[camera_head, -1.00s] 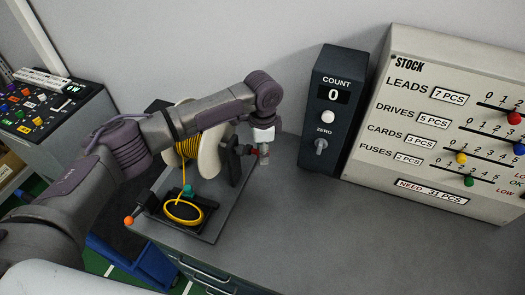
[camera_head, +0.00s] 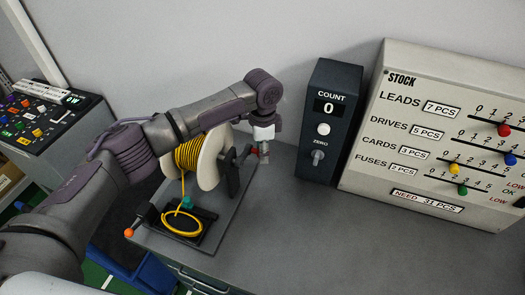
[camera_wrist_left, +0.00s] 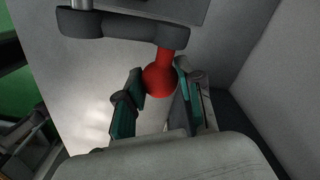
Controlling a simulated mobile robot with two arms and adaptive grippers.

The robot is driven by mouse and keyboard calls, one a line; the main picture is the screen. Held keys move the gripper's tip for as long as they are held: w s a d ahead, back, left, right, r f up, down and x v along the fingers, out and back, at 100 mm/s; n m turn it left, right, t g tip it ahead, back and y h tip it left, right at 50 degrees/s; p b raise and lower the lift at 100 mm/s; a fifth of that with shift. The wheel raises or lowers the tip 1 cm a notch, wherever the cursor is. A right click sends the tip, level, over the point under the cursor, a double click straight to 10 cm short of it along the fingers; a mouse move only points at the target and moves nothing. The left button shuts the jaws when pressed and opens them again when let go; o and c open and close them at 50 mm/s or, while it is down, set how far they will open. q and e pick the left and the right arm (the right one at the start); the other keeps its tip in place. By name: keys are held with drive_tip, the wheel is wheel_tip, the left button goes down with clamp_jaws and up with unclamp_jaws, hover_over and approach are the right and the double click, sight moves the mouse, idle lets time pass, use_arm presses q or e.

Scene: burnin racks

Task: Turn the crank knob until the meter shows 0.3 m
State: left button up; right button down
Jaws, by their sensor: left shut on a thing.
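The red crank knob (camera_wrist_left: 160,78) sits at the end of a dark crank arm (camera_wrist_left: 125,28) in the left wrist view. My left gripper (camera_wrist_left: 158,88) is shut on the red knob, with a finger on either side of it. In the head view the left gripper (camera_head: 265,153) is at the right side of the reel stand, and only a little red shows there. The white reel (camera_head: 212,158) carries yellow cable (camera_head: 188,152), which runs down to a loop on the base. No length reading is legible on the reel stand. My right gripper is not in view.
A dark counter box (camera_head: 327,125) reads COUNT 0. A beige STOCK board (camera_head: 425,150) with coloured sliders stands to its right. An orange-tipped lever (camera_head: 129,232) sticks out at the stand's front left. The grey bench (camera_head: 330,240) is clear in front.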

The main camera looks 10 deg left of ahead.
use_arm(q)
drive_tip(key=shift+r+p, duration=0.3)
drive_tip(key=shift+r, duration=0.35)
drive_tip(key=shift+s+r+p, duration=0.1)
drive_tip(key=shift+r+p, duration=0.5)
drive_tip(key=shift+p, duration=0.15)
drive_tip(key=shift+s+r+p, duration=0.25)
drive_tip(key=shift+r+p, duration=0.45)
drive_tip(key=shift+a, duration=0.1)
drive_tip(key=shift+f, duration=0.1)
drive_tip(key=shift+s, duration=0.1)
